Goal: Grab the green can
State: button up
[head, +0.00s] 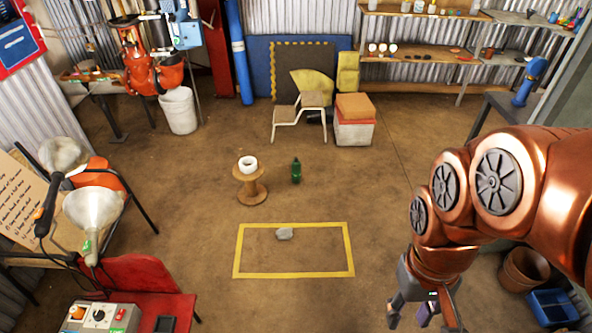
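A small dark green object (296,172) stands upright on the brown floor near the middle of the head view. It has a narrow top and looks more like a bottle than a can. No other green can is clear in view. My gripper (424,318) hangs at the bottom right under my copper-coloured arm, well to the right of the green object and nearer to me. The lowest part of the gripper is close to the frame's bottom edge.
A wooden spool (251,188) with a white ring (248,163) stands just left of the green object. A grey stone (284,234) lies within a yellow floor outline (294,276). A chair (300,115) stands behind.

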aim_at(296, 164)
jog(key=z, duration=0.1)
jog(key=i, duration=2.1)
jog(key=u, duration=0.7)
jog(key=i, duration=0.5)
jog(key=u, duration=0.15)
